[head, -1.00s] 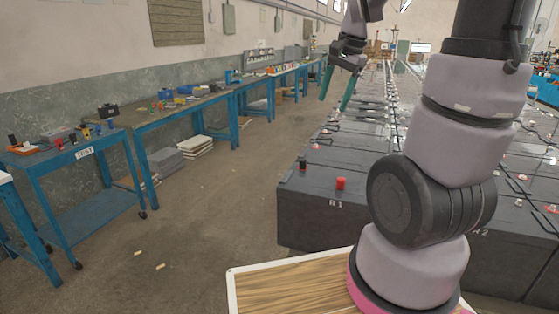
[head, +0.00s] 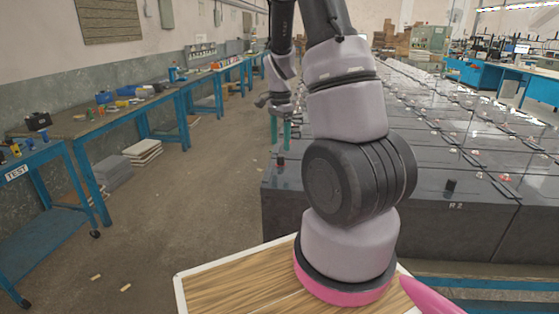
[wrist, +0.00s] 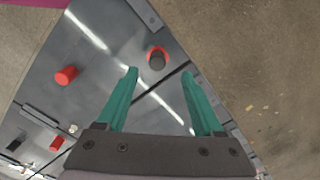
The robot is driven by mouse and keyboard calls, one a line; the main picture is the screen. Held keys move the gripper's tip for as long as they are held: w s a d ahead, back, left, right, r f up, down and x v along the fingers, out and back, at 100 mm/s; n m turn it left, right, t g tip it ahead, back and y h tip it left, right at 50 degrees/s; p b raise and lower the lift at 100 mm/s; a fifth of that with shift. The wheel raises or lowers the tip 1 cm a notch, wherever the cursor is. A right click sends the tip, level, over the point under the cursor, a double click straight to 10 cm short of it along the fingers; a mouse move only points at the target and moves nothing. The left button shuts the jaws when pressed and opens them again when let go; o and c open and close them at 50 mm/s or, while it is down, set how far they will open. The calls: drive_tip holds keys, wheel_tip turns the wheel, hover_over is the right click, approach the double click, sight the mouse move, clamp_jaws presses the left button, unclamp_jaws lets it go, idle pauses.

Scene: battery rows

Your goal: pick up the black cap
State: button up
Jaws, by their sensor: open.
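A black cap (wrist: 157,61) with a red ring at its base stands on a dark grey battery top in the wrist view. It also shows in the head view (head: 281,160) at the near left corner of the battery row. My gripper (wrist: 161,73) is open, with its two teal fingers apart and nothing between them. The cap appears just beyond the fingertips, between their lines. In the head view my gripper (head: 280,144) points down above the cap; the exact gap cannot be told.
A red cap (wrist: 66,76) stands on the battery left of the black cap in the wrist view. Another black cap (head: 451,186) stands on the battery marked R2. A blue test table (head: 50,200) is at the left.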

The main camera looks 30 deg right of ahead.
sight(281, 156)
drive_tip(key=f, duration=0.5)
drive_tip(key=shift+s+f, duration=0.1)
drive_tip(key=shift+s, duration=0.15)
drive_tip(key=shift+c, duration=0.3)
clamp_jaws()
